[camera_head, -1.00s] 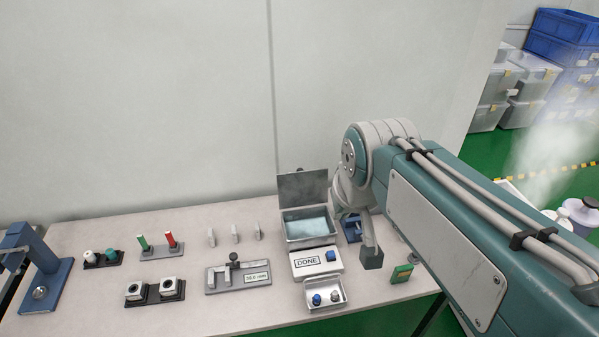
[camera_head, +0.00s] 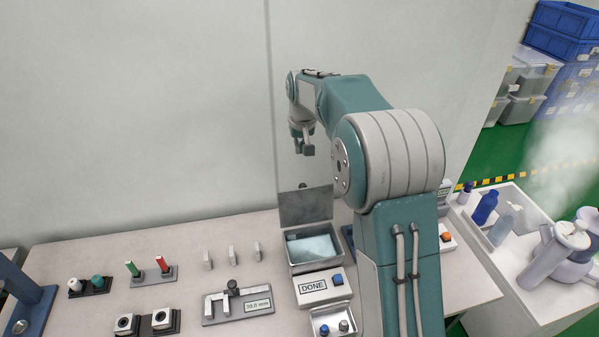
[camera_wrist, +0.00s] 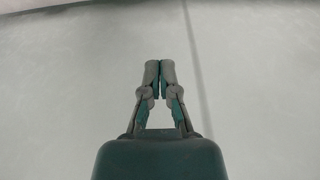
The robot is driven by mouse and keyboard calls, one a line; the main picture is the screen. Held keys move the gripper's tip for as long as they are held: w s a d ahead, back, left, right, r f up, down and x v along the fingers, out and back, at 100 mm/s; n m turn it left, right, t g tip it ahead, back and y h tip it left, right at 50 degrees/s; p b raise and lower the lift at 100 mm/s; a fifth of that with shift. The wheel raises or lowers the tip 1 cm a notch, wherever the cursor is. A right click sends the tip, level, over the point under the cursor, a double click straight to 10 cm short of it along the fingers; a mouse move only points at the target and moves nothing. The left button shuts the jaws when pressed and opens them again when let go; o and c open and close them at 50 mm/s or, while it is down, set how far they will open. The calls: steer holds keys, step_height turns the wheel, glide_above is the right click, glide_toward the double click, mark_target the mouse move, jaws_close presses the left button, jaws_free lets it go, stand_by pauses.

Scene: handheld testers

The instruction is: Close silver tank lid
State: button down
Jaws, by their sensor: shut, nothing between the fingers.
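The silver tank (camera_head: 300,253) stands on the bench with pale blue liquid or lining inside. Its lid (camera_head: 306,207) is open and stands upright at the tank's back edge. My gripper (camera_head: 309,150) is above the lid in the head view, near the wall, apart from the lid and tank. In the wrist view my gripper (camera_wrist: 159,66) is shut with its fingertips together and holds nothing. The wrist view shows only the pale wall behind it, not the tank or lid.
A DONE box (camera_head: 324,286) with a blue button sits in front of the tank. A small metal tray (camera_head: 333,320) is nearer. A caliper-like gauge (camera_head: 237,303) and testers stand left. A white cart (camera_head: 545,285) with bottles is right. My arm hides the bench right of the tank.

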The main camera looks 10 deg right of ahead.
mark_target(305, 202)
steer(key=s+x, duration=0.2)
steer(key=x, duration=0.7)
steer(key=shift+s+f, duration=0.45)
steer(key=shift+f, duration=0.2)
steer(key=shift+s+r+t, duration=0.3)
steer(key=shift+s, duration=0.1)
